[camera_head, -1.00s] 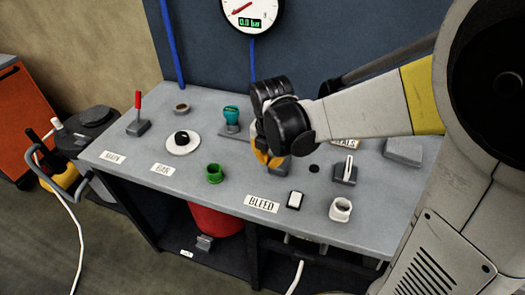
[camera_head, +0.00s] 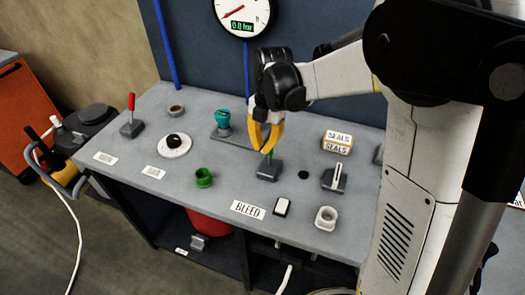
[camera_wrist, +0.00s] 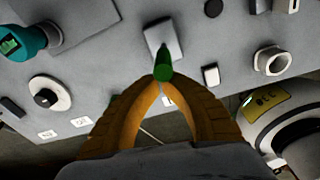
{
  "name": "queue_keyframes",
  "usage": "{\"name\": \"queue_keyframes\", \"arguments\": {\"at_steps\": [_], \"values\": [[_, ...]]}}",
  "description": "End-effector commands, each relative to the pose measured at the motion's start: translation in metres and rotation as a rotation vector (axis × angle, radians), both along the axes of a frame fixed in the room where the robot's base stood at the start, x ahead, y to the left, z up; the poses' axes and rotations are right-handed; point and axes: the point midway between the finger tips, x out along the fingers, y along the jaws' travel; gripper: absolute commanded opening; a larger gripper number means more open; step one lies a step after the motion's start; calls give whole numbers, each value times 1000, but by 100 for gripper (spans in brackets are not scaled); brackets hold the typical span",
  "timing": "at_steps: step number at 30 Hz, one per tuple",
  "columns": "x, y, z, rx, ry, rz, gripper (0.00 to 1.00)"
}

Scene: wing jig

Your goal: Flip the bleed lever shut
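A small lever with a green handle on a grey base (camera_head: 268,171) stands on the bench behind the BLEED label (camera_head: 248,209). In the wrist view its green handle (camera_wrist: 163,63) points up toward the camera, its grey base (camera_wrist: 164,36) beyond. My gripper (camera_head: 266,150) is just above it, yellow fingers pointing down. In the wrist view the curved fingers of my gripper (camera_wrist: 159,84) converge with their tips together right at the handle's near end. The tips hide part of the handle, and I cannot tell whether they touch it.
A green cup-like part (camera_head: 204,178), a white rocker switch (camera_head: 282,206) and a white ring (camera_head: 326,217) are near the front edge. A slotted grey block with a pale lever (camera_head: 335,178) stands to the right, SEALS boxes (camera_head: 338,142) behind. A teal valve (camera_head: 223,122) is left. The gauge (camera_head: 242,15) reads 0.0 bar.

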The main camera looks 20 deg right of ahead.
Motion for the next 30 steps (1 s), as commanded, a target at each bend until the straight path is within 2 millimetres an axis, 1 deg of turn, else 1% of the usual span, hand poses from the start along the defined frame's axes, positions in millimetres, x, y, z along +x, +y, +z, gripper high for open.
{"name": "queue_keyframes", "arguments": {"at_steps": [6,15,21,30], "values": [[19,-14,2,-1,0,-2,0],[38,-28,-1,-1,0,-2,0],[44,-33,-3,-1,-1,-1,0],[48,-35,-4,-1,-1,-1,0]]}}
